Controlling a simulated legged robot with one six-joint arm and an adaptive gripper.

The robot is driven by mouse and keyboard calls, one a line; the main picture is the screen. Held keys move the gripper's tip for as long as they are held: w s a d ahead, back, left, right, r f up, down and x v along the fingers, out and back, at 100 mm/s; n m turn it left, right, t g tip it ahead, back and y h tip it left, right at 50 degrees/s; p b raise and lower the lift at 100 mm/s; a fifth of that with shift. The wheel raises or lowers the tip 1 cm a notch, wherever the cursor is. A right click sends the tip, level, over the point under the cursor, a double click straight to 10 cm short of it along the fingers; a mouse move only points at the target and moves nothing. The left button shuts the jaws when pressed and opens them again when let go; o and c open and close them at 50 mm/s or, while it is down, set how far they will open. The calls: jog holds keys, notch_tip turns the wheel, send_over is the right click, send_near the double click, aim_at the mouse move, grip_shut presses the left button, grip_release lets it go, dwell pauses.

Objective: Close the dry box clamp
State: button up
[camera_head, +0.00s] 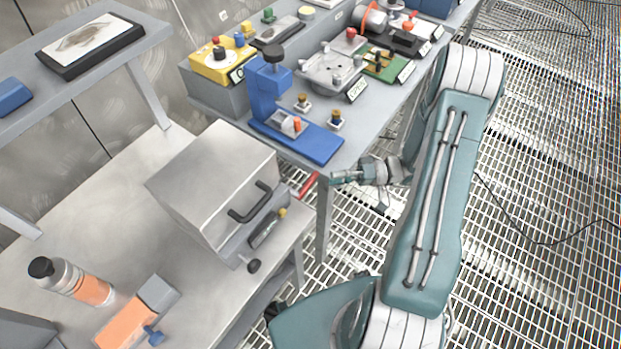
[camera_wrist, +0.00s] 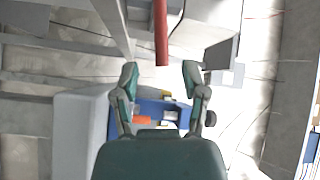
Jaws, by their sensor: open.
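The dry box (camera_head: 205,190) is a silver metal box with a black handle on its front, standing on the bench at the left. A red bar (camera_head: 307,185) shows beside its right side, and I take this for the clamp lever. My gripper (camera_head: 338,178) is to the right of the bar, apart from the box. In the wrist view my gripper (camera_wrist: 160,70) is open, its two fingers apart with nothing held. The red bar (camera_wrist: 160,30) runs down from the top edge and ends near the gap between the fingertips. The clamp's base is not clear in either view.
A blue press (camera_head: 268,95) stands on the workbench above my gripper, near a grey table leg (camera_head: 323,215). A bottle (camera_head: 70,280) and an orange block (camera_head: 130,325) lie on the lower bench. Grated floor (camera_head: 540,200) is open at right.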

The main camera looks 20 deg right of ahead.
aim_at(311, 182)
jog(key=a, duration=0.4)
jog(key=w+a, duration=0.1)
jog(key=a, duration=0.1)
jog(key=shift+a+r, duration=0.1)
jog(key=shift+a, duration=0.1)
grip_shut()
